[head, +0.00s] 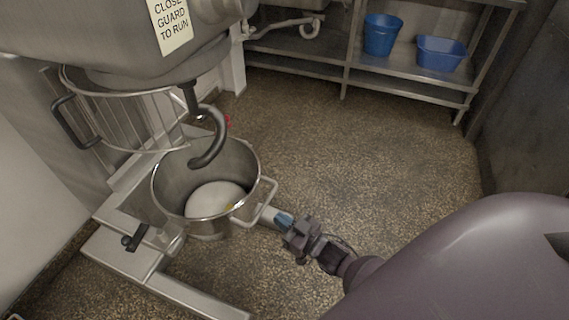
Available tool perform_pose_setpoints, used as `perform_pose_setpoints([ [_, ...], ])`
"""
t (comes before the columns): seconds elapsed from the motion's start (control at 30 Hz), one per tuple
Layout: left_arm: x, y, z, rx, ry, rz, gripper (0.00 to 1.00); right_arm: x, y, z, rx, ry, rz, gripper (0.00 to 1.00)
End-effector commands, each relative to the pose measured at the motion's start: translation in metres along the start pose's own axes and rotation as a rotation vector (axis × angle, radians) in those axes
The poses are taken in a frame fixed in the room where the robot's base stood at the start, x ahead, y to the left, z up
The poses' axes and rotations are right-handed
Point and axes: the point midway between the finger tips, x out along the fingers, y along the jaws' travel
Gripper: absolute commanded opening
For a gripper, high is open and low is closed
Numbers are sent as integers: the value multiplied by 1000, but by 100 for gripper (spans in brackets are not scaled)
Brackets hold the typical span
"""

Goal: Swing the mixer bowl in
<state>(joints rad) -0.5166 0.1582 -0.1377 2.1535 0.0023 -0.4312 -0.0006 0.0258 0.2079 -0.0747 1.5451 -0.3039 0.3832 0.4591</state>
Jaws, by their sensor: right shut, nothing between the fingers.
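The steel mixer bowl (165,188) sits low in the mixer's frame, under the dough hook (211,148), with a pale mass of dough (214,197) inside. A bar handle (268,196) sticks out from the bowl's right side. My right gripper (278,217) is shut with nothing in it, its tips just at the right of the bowl, close to the handle. Whether it touches the handle or bowl I cannot tell. The wire guard (125,122) hangs above the bowl around the mixer head (95,35). My left gripper is not in view.
The mixer's steel base legs (190,297) reach forward along the floor. A steel shelf (410,84) at the back holds a blue bucket (381,36) and a blue tub (440,54). The speckled floor (370,150) right of the bowl is clear.

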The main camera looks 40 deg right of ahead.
Motion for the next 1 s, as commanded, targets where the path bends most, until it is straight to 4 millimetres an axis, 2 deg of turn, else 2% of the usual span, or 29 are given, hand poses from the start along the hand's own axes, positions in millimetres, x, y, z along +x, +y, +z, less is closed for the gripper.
perform_pose_setpoints([
  [0.3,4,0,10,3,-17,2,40,57,0,2,-1,-2,-1,0],
  [0.5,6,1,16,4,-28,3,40,85,0,2,0,-3,-1,0],
  [0.7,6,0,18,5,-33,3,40,100,0,2,-2,-2,0,0],
  [1.0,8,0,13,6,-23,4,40,103,0,0,-1,-1,0,0],
])
